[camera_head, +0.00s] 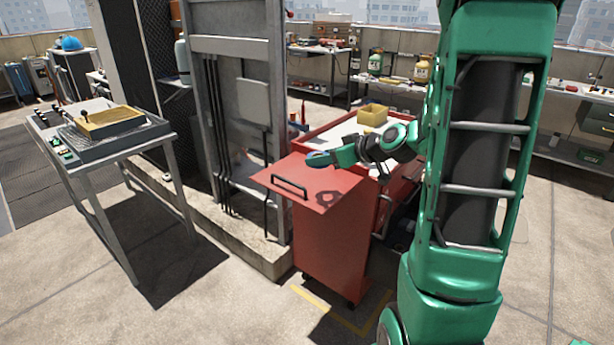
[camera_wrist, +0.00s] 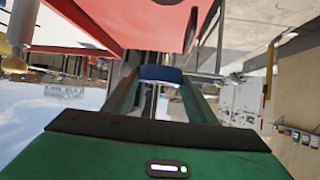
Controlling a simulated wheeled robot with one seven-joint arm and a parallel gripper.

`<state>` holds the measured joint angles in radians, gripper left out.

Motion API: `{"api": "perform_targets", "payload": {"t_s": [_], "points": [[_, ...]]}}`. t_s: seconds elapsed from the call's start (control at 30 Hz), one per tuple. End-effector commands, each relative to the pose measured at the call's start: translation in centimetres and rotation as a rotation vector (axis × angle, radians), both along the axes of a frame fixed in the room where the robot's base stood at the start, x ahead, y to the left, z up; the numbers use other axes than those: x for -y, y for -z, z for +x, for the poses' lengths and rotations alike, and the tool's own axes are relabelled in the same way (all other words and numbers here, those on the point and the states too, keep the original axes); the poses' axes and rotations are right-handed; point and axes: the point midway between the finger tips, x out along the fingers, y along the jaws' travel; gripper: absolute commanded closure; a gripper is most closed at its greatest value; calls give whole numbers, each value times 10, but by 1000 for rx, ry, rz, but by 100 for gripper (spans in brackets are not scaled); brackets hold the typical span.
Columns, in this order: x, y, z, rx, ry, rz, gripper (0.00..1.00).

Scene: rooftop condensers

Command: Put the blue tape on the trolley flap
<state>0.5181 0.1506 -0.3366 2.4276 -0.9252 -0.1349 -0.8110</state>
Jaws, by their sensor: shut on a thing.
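The red trolley (camera_head: 332,240) stands in the middle of the head view. Its flat red flap (camera_head: 275,177) sticks out to the left and carries a black handle. My gripper (camera_head: 318,158) is above the flap, near its back part, and casts a shadow on the red surface. In the wrist view my gripper (camera_wrist: 160,85) is shut on the blue tape (camera_wrist: 161,74), which spans between the fingers. In the head view the tape is mostly hidden by the fingers. The wrist view shows the flap (camera_wrist: 130,22) at the top, apart from the tape.
A yellow box (camera_head: 373,115) stands in the trolley's top tray behind my gripper. A grey metal frame (camera_head: 240,110) rises close to the flap's left. A side table (camera_head: 150,128) with a wooden tray stands further left. The visible flap top is bare.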

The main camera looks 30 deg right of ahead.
Motion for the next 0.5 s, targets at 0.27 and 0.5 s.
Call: {"api": "perform_targets", "payload": {"t_s": [0.27,0.5], "points": [[13,0,-3,0,17,0,70],[21,17,20,-3,18,1,70]]}}
